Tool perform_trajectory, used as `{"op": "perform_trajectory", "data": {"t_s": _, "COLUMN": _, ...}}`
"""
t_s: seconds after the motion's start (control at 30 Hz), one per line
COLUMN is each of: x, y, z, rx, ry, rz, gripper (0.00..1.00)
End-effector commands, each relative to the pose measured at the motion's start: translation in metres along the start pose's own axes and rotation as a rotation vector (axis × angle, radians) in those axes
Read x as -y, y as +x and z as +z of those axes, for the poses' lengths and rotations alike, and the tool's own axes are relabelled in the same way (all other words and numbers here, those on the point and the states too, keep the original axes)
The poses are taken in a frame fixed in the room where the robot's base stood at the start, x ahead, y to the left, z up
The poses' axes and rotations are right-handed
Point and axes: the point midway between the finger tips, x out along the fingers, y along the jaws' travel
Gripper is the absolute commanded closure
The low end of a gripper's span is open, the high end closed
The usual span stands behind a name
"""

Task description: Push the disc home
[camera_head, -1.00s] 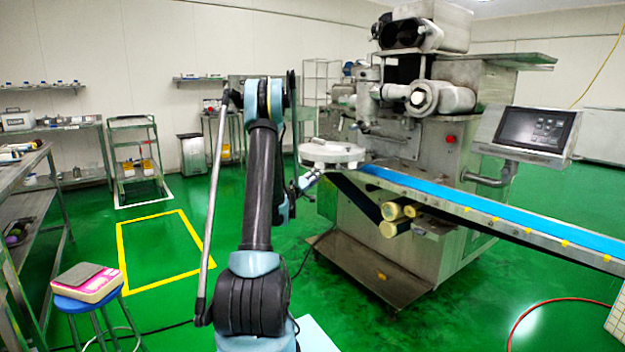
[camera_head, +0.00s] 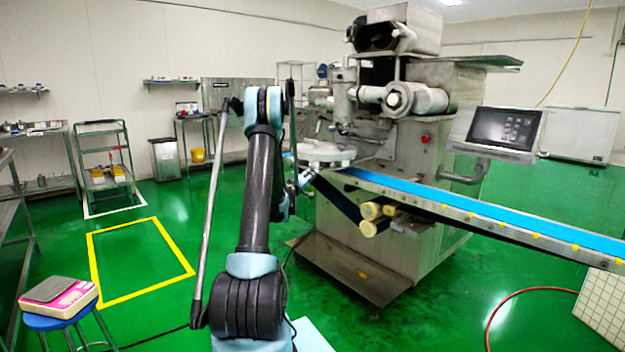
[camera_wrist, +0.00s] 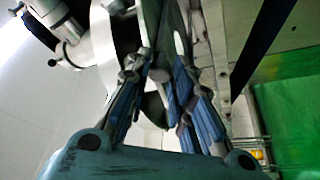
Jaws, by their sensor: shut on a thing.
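A pale round disc (camera_head: 326,152) lies about level at the near left side of the steel encrusting machine (camera_head: 395,180), by the upper end of its blue belt. My arm rises in front and partly covers the disc's left side. In the wrist view my gripper (camera_wrist: 162,78), with blue-padded fingers, is closed on a grey plate-like piece (camera_wrist: 168,25) seen nearly edge-on. I cannot tell whether this piece is the disc. A curved pale metal part (camera_wrist: 103,40) is close at the upper left.
The blue conveyor belt (camera_head: 480,212) slopes down to the right, beneath a control screen (camera_head: 505,128). Yellow-capped rollers (camera_head: 370,212) stick out below it. A stool (camera_head: 60,318) with a scale stands at left.

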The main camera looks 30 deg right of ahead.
Motion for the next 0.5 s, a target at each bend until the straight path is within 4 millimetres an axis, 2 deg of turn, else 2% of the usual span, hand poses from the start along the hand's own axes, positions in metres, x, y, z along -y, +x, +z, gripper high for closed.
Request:
{"op": "perform_trajectory", "data": {"t_s": 0.3, "x": 0.0038, "y": -0.0009, "z": -0.0040, "rx": -0.006, "ry": 0.003, "rz": -0.007, "gripper": 1.00}}
{"op": "perform_trajectory", "data": {"t_s": 0.33, "x": 0.0038, "y": -0.0010, "z": -0.0041, "rx": -0.006, "ry": 0.003, "rz": -0.007, "gripper": 0.72}}
{"op": "perform_trajectory", "data": {"t_s": 0.4, "x": 0.0036, "y": -0.0011, "z": -0.0042, "rx": -0.006, "ry": 0.003, "rz": -0.007, "gripper": 0.59}}
{"op": "perform_trajectory", "data": {"t_s": 0.5, "x": 0.0031, "y": -0.0013, "z": -0.0042, "rx": -0.006, "ry": 0.003, "rz": -0.006, "gripper": 0.59}}
